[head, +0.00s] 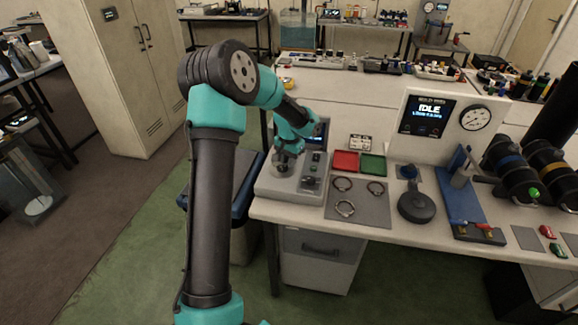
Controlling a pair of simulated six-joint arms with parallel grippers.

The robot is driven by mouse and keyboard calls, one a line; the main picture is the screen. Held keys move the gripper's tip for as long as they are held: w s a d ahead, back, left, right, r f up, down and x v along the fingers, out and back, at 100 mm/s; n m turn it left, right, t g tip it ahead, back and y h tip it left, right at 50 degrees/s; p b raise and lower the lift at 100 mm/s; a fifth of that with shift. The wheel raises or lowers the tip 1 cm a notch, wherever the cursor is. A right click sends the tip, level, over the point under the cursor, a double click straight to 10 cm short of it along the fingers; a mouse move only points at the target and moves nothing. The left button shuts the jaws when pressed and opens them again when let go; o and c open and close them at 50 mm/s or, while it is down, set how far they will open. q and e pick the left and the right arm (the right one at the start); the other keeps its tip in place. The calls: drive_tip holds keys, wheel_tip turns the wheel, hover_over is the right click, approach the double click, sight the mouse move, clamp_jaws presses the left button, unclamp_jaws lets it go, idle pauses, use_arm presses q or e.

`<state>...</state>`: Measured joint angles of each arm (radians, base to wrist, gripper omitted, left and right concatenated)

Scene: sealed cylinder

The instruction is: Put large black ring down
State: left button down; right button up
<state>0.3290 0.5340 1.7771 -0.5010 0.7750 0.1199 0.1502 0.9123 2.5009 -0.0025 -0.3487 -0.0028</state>
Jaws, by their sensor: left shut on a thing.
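My left gripper (284,163) is low over the grey bench device (262,183) at the left end of the bench. It is shut on a small dark thing at its fingertips, which I take to be the large black ring; the fingers and the small size hide its shape. I cannot tell whether this thing touches the device's top. Three ring-shaped pieces lie apart on a grey mat (372,216) right of the device: one upper left (342,184), one upper right (376,188) and one at the front (345,208). My right gripper is not in view.
A red tray (345,161) and a green tray (373,165) lie behind the mat. A dark round object (416,207) and a blue stand (462,200) are to the right. A display reading IDLE (427,115) and a gauge (476,118) stand at the back.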

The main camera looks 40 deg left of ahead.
sight(289, 173)
use_arm(q)
drive_tip(key=shift+w+a, duration=0.1)
drive_tip(key=shift+w+a, duration=0.15)
drive_tip(key=shift+w+f, duration=0.1)
drive_tip(key=shift+f, duration=1.7)
drive_tip(key=shift+f, duration=0.45)
drive_tip(key=shift+f, duration=0.2)
drive_tip(key=c, duration=1)
unclamp_jaws()
drive_tip(key=shift+f, duration=0.1)
drive_tip(key=shift+c, duration=0.2)
